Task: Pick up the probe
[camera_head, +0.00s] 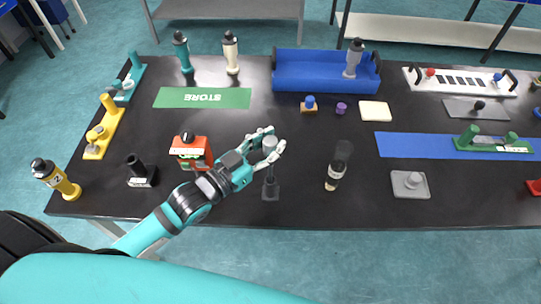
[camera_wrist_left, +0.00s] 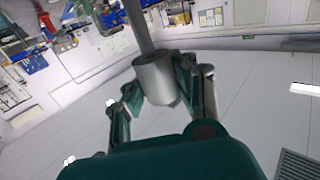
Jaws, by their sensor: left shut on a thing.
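The probe (camera_head: 269,143) is a grey cylinder with a thin rod below it, near the front middle of the black table. My left gripper (camera_head: 266,145) is shut on the grey cylinder, with a finger on each side. In the left wrist view the gripper (camera_wrist_left: 160,88) also closes around the cylinder (camera_wrist_left: 156,76), and the rod runs up out of the picture. In the head view a dark square holder (camera_head: 270,191) stands under the rod. I cannot tell whether the rod still touches it. My right gripper is not in view.
An orange-and-black device (camera_head: 190,151) stands left of the gripper. A dark bottle (camera_head: 338,168) stands to the right, with a grey plate (camera_head: 410,186) beyond it.

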